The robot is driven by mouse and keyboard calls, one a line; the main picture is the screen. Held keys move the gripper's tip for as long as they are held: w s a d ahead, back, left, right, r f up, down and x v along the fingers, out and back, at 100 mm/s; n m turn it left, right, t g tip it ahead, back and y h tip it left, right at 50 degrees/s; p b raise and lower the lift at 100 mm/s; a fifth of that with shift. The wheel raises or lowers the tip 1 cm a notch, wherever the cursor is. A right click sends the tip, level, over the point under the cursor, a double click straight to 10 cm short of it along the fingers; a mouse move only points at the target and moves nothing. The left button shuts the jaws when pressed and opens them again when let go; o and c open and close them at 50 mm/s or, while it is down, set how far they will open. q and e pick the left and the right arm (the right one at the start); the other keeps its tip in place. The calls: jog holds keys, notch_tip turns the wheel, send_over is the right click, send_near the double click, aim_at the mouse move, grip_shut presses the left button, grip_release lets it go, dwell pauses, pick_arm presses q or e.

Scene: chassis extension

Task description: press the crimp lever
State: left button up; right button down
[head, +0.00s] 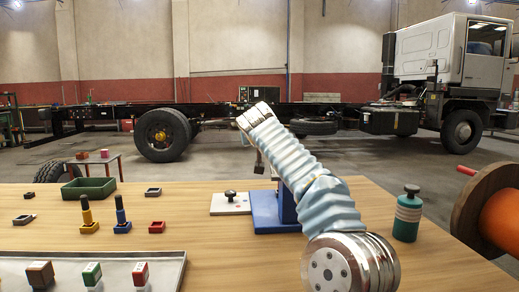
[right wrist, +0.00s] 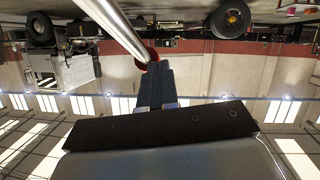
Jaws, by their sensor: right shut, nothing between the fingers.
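The crimp press stands on the table with a blue base (head: 268,226) and a blue upright behind my right arm. In the right wrist view its lever is a shiny metal rod (right wrist: 115,27) with a dark red end (right wrist: 148,55). My right gripper (right wrist: 153,72) is shut and empty, its dark fingertips at or very close to that red end; I cannot tell whether they touch. In the head view my right arm covers most of the press and the lever. My left gripper is not in view.
A pale plate with a black knob (head: 230,199) lies left of the press. A green bottle (head: 407,214) stands at right, beside an orange reel (head: 500,220). A green bin (head: 88,187), small parts and a grey tray (head: 175,268) are at left. A truck chassis stands behind.

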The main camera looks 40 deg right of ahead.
jog(key=s+a+r, duration=0.3)
jog(key=s+r, duration=0.1)
jog(key=shift+s+a+r, duration=0.2)
jog(key=shift+s+r, duration=0.15)
jog(key=shift+s, duration=0.05)
